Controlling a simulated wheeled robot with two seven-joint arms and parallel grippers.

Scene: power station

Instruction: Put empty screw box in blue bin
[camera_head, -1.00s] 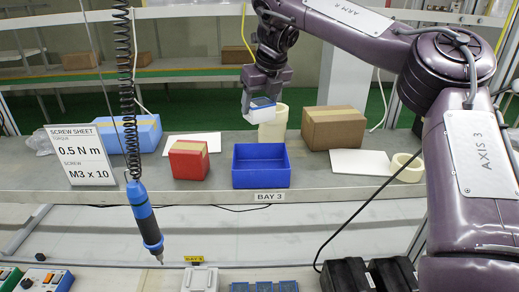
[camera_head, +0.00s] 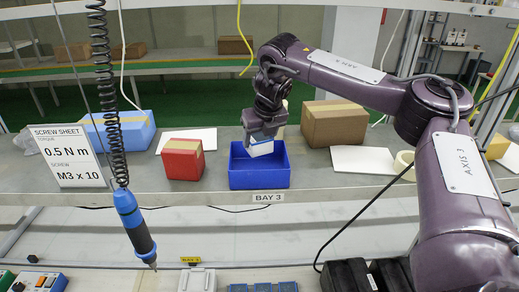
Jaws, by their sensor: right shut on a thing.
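My right gripper (camera_head: 258,136) hangs from the purple right arm and is shut on the screw box (camera_head: 261,149), a small white and blue box. The box is at the open blue bin (camera_head: 259,180), in front of the bin's back wall and around rim height. The fingertips are small and partly merge with the box's top. The blue bin stands on the grey shelf above the BAY 3 label. My left gripper is not in view.
A red box (camera_head: 183,159) stands left of the bin and a brown carton (camera_head: 334,123) behind it to the right. A blue screwdriver (camera_head: 134,223) hangs at the left near the screw sheet sign (camera_head: 68,155). White sheets lie on the grey shelf (camera_head: 335,190).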

